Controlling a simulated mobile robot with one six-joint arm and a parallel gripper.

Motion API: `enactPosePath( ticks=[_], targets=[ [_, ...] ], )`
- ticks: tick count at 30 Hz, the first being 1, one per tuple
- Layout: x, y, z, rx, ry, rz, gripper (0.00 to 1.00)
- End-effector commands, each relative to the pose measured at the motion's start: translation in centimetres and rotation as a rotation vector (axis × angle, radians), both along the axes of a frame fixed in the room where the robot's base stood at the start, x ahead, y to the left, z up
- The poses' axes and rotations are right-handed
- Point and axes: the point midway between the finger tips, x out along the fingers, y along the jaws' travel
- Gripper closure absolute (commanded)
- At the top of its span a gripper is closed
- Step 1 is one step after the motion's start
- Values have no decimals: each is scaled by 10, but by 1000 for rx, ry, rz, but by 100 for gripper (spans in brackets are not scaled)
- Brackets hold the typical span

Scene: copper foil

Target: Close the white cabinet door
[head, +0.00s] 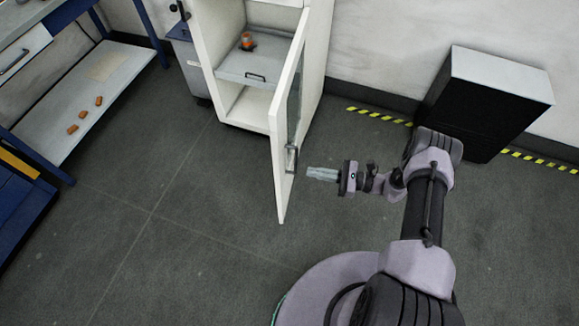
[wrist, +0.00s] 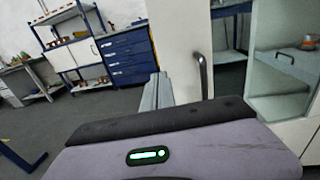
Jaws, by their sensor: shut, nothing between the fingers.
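The white cabinet (head: 318,50) stands at the back wall in the head view. Its white door (head: 283,185) hangs open toward the camera, with a glass pane and a dark bar handle (head: 291,160). My gripper (head: 310,174) is shut and empty, just right of the door near the handle, with a small gap seeming to separate them. In the wrist view, the fingers (wrist: 158,90) point at the door's white frame (wrist: 178,45), left of the handle (wrist: 203,76). Whether they touch the door cannot be told there.
Inside the cabinet is a grey drawer or shelf with an orange item (head: 247,41). A black box with a grey top (head: 500,75) stands right, by a yellow-black floor strip (head: 378,116). Blue benches (head: 90,100) stand left. The floor left of the door is clear.

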Motion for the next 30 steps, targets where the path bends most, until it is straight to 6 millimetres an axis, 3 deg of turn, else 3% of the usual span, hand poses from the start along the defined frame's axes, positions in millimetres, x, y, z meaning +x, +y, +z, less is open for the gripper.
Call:
enactPosePath(
  ticks=[6, 12, 18, 30],
  targets=[
    [9, 47, -2, -1, 0, 4, 100],
    [16, 77, -2, -1, -1, 3, 100],
    [18, 86, 0, -1, 0, 2, 100],
    [17, 87, 0, -1, 2, -8, 100]
  ],
)
